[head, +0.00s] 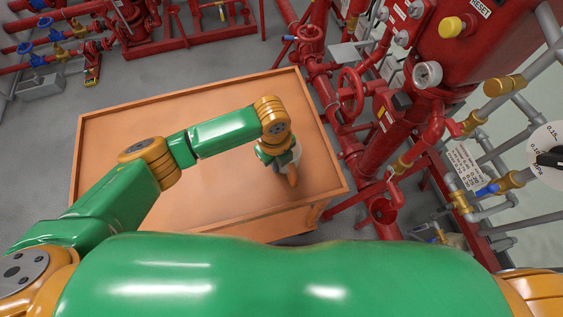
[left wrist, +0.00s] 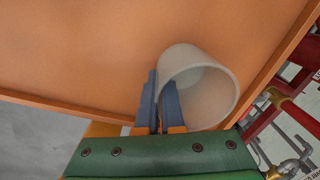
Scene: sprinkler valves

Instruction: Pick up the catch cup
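The catch cup (left wrist: 207,92) is a pale translucent round cup with its open mouth toward the camera in the left wrist view. In the head view only a whitish sliver of the catch cup (head: 297,152) shows beside my left gripper (head: 283,167); the rest is hidden. In the left wrist view the blue-grey fingers of my left gripper (left wrist: 160,92) are close together at the cup's left side, with the cup's wall between them, one finger outside and one inside. Whether the cup touches the table is unclear. My right gripper is not in view.
The orange table (head: 120,140) has a raised rim and is otherwise clear. Grey floor lies to the left.

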